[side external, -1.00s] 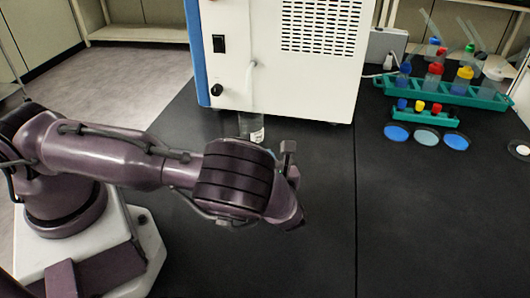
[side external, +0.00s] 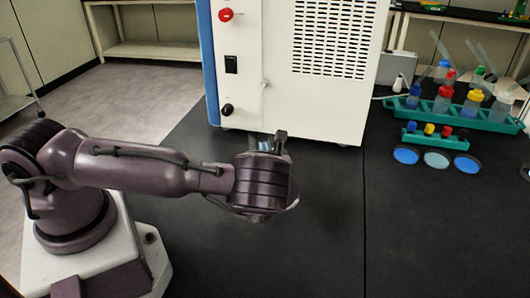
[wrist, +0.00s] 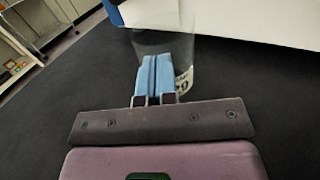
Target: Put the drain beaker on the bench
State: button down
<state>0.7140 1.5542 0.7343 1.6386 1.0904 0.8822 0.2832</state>
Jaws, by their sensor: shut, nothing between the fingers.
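The drain beaker (wrist: 181,46) is clear glass with a white label on its lower right side. In the wrist view it stands on the black bench beside the freeze dryer, directly ahead of my gripper (wrist: 154,62). My blue fingers are pressed together, with nothing held between them. The fingers overlap the beaker in the picture; I cannot tell whether they touch it. In the side view my wrist hides most of the beaker, below the drain tube on the front of the freeze dryer (side external: 330,105).
The black bench (side external: 325,220) is clear to the right of my arm. A green rack (side external: 470,117) with several coloured-cap bottles stands at the right. A smaller green rack (side external: 436,140) and blue and pale discs (side external: 406,155) lie in front of it.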

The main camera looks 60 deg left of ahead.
jog(key=shift+x, duration=1.45)
